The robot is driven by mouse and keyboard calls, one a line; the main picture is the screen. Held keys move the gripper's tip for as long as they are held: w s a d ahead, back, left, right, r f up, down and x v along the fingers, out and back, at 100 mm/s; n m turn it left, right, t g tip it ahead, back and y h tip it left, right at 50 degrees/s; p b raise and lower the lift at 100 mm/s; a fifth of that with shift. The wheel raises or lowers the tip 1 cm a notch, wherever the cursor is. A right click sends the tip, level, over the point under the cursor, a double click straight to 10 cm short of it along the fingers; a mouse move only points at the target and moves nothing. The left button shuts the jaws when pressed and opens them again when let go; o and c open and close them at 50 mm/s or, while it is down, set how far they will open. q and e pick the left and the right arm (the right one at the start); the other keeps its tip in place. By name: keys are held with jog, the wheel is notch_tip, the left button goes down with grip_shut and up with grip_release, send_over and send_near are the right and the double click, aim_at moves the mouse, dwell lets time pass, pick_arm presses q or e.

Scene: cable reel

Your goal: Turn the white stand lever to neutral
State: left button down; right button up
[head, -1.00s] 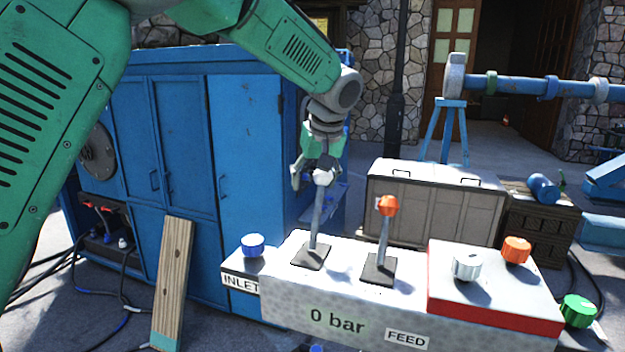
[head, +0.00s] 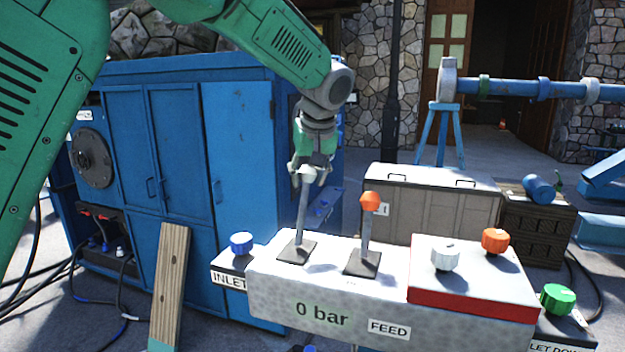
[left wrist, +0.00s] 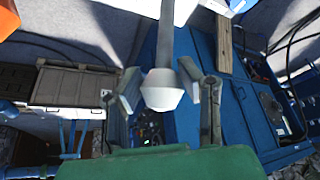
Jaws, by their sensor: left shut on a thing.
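The white stand lever (head: 302,213) rises from a dark square plate on the left of the grey control stand (head: 275,312). It stands nearly upright, with a slight lean. My left gripper (head: 308,178) is shut on its white knob from above and behind. In the left wrist view the white knob (left wrist: 162,90) lies between the two fingers. The orange-knobbed lever (head: 370,203) stands just to the right, apart from the gripper. My right gripper is not in view.
A blue knob (head: 241,243) sits left of the levers. A white knob (head: 445,257) and an orange knob (head: 495,241) sit on the red-edged box, with a green knob (head: 557,299) beyond. A blue cabinet (head: 240,150) stands behind on the left. A grey chest (head: 435,210) stands behind the stand.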

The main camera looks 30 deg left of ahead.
pick_arm(q)
jog(key=shift+w+a+r, duration=0.1)
jog(key=shift+a+r, duration=0.15)
jog(key=shift+r, duration=0.2)
dwell(0.5)
jog(key=c, duration=1)
grip_release()
jog(key=shift+a+f, duration=0.25)
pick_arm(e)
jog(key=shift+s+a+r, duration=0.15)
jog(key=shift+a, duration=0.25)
pick_arm(q)
jog(key=v, duration=1.2)
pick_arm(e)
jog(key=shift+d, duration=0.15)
pick_arm(q)
jog(key=shift+a, duration=0.1)
jog(key=shift+f, duration=0.1)
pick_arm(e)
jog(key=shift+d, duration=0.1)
